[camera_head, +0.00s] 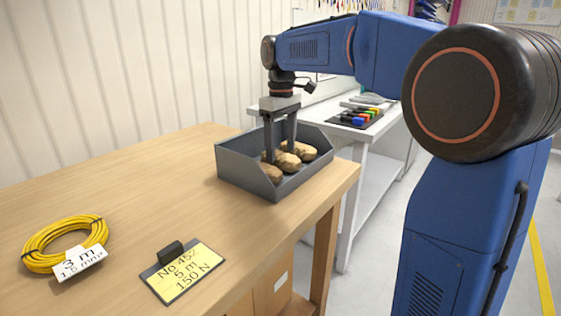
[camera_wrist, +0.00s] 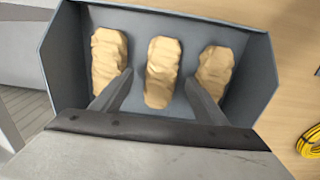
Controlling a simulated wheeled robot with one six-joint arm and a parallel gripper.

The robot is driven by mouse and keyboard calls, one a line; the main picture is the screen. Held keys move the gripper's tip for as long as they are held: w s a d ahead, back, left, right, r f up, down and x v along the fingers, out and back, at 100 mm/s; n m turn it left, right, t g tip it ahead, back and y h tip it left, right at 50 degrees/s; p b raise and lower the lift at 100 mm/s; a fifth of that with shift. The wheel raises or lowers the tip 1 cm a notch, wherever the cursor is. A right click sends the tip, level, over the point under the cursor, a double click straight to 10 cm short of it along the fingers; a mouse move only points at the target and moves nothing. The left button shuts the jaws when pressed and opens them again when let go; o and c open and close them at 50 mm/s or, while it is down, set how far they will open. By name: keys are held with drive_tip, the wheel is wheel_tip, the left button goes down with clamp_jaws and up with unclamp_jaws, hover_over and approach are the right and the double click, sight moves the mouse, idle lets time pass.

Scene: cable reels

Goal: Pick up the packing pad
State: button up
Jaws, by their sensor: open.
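Three tan, crumpled packing pads lie side by side in a grey open-top bin (camera_head: 245,178). In the wrist view they are a left pad (camera_wrist: 107,55), a middle pad (camera_wrist: 162,70) and a right pad (camera_wrist: 215,68). My gripper (camera_head: 280,156) is over the bin, pointing down, with its fingers reaching inside the walls. In the wrist view my gripper (camera_wrist: 160,85) is open, one finger toward each side of the middle pad's near end. No pad is clearly held. In the head view the fingers partly hide the pads.
The bin stands at the right end of a wooden table (camera_head: 130,190). A yellow cable coil (camera_head: 45,240) with a white tag lies at the left. A yellow label plate (camera_head: 182,270) with a black grip lies near the front edge. A white bench (camera_head: 375,135) stands behind.

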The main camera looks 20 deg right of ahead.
sight(280, 153)
drive_tip(key=shift+a+f, duration=0.1)
drive_tip(key=shift+f, duration=1.5)
drive_tip(key=c, duration=1.1)
drive_tip(key=shift+r, duration=0.1)
drive_tip(key=shift+c, duration=0.2)
